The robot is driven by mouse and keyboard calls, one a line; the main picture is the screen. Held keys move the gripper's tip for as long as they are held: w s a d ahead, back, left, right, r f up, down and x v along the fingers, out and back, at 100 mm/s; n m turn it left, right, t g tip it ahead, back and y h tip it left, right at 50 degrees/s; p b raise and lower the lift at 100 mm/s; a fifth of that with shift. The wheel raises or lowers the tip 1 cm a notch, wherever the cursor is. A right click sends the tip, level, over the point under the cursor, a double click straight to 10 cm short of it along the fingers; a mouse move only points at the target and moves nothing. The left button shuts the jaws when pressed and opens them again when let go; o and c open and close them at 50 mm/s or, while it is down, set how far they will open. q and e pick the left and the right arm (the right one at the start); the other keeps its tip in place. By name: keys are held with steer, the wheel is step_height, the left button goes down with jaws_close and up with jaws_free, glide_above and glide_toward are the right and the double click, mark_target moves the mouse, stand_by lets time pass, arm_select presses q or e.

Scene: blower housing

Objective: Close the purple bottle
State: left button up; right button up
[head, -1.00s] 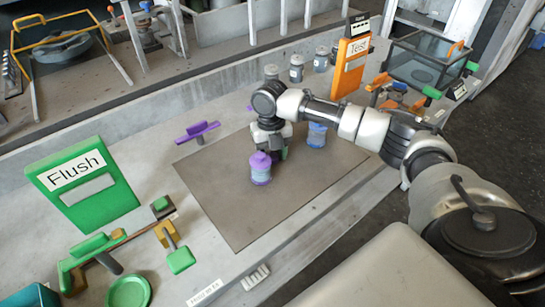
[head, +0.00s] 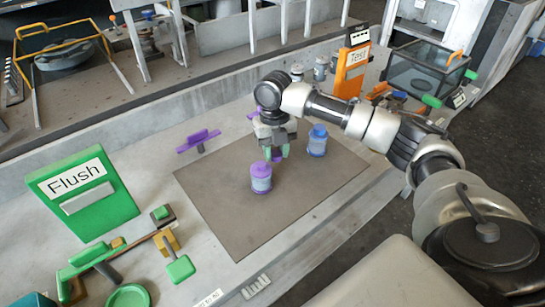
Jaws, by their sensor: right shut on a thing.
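The purple bottle (head: 261,183) stands upright on the brown mat (head: 230,222). It has a clear bluish middle and purple bands at top and base. Its top looks flat. My right gripper (head: 277,153) is just behind it and slightly right, pointing down. It is shut on a small purple piece (head: 276,156), apparently the bottle's cap, which shows between its green-tipped fingers. The piece is partly hidden by the fingers, and appears apart from the bottle. My left gripper is not in view.
A blue bottle (head: 317,146) with a blue cap stands right of my gripper. A purple stand (head: 198,140) is left of the mat. A green Flush sign (head: 84,195) and an orange Test sign (head: 352,71) flank the mat. The front of the mat is clear.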

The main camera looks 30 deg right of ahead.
steer(key=s+d+r, duration=0.3)
steer(key=s+r, duration=0.3)
steer(key=s, duration=0.4)
steer(key=shift+d, duration=0.25)
steer(key=shift+s+r, duration=0.1)
